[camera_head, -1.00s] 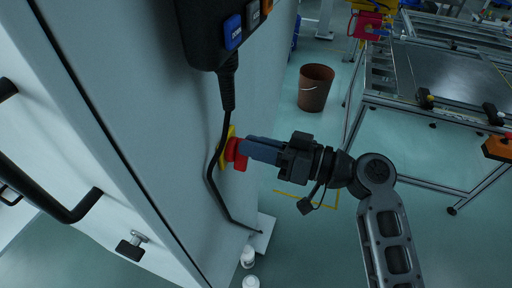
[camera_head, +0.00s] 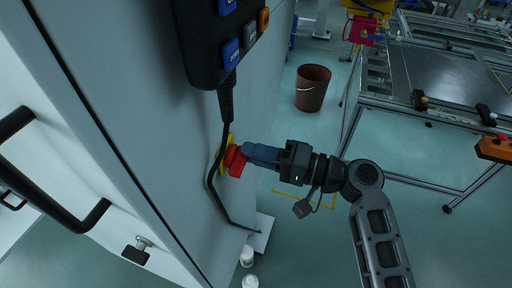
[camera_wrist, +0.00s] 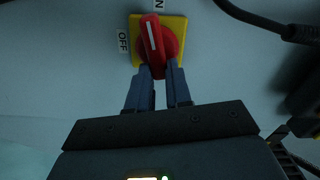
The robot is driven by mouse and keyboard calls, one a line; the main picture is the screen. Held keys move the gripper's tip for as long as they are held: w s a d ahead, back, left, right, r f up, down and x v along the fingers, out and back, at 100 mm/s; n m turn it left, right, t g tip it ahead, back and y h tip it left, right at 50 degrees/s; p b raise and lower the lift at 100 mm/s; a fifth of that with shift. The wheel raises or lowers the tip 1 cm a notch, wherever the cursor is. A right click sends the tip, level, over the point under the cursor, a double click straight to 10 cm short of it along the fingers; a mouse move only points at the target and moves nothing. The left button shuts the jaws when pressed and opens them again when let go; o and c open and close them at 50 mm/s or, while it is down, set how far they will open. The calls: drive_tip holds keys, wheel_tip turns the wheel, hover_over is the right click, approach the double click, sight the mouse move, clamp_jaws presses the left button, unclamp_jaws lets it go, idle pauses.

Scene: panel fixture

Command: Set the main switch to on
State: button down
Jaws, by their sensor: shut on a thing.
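The main switch is a red knob (camera_head: 235,161) on a yellow plate (camera_head: 226,140), mounted on the side of the pale cabinet. The wrist view shows the knob (camera_wrist: 155,36) with its white line pointing up and slightly left, close to the partly cut-off label ending in N. The OFF label (camera_wrist: 123,42) is at the left of the plate. My gripper (camera_head: 248,152) reaches the switch from the right. Its two blue-grey fingers, seen in the wrist view (camera_wrist: 159,68), are shut on the knob's lower end, one on each side.
A control pendant (camera_head: 215,40) hangs above the switch, and its black cable (camera_head: 212,180) runs down close beside the plate. Black cabinet handles (camera_head: 85,218) are at the left. A brown bucket (camera_head: 312,88) and a metal-framed table (camera_head: 440,135) stand beyond. The floor right of the cabinet is mostly open.

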drive_tip(key=shift+f+m+p, duration=0.2)
drive_tip(key=shift+m+p, duration=0.35)
drive_tip(key=shift+m, duration=0.75)
drive_tip(key=shift+f, duration=0.1)
drive_tip(key=c, duration=1)
unclamp_jaws()
drive_tip(key=shift+c, duration=0.2)
drive_tip(key=b+v, duration=0.1)
drive_tip(key=v, duration=0.6)
drive_tip(key=shift+d, duration=0.4)
drive_tip(key=shift+s, duration=0.1)
